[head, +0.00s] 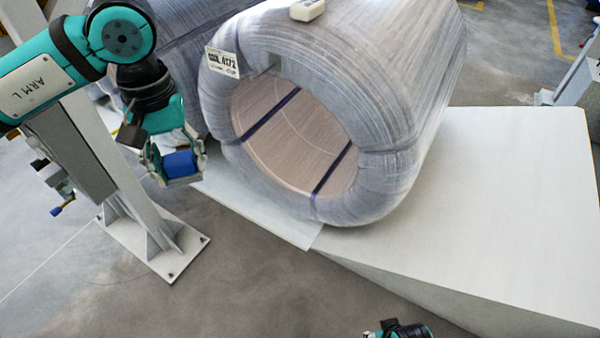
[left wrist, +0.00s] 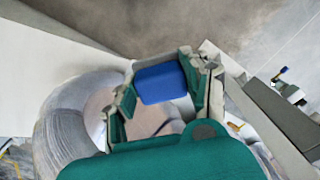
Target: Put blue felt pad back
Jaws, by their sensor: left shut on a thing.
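The blue felt pad (head: 182,164) is a small blue block between the fingers of my left gripper (head: 178,170). In the left wrist view the pad (left wrist: 160,83) sits between the green-lined fingers of the left gripper (left wrist: 165,92), which is shut on it. The pad is held in the air, left of the wrapped coil's open end and right of a grey post. A dark and teal part of my right arm (head: 400,330) shows at the bottom edge of the head view; its fingers cannot be made out.
A large wrapped coil (head: 405,80) with a label (head: 222,62) lies on a pale platform (head: 500,190). A small white device (head: 307,10) rests on top. Another wrapped coil (head: 185,45) stands behind. A grey post (head: 150,230) with a boxy fixture (head: 70,150) stands left. Floor in front is open.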

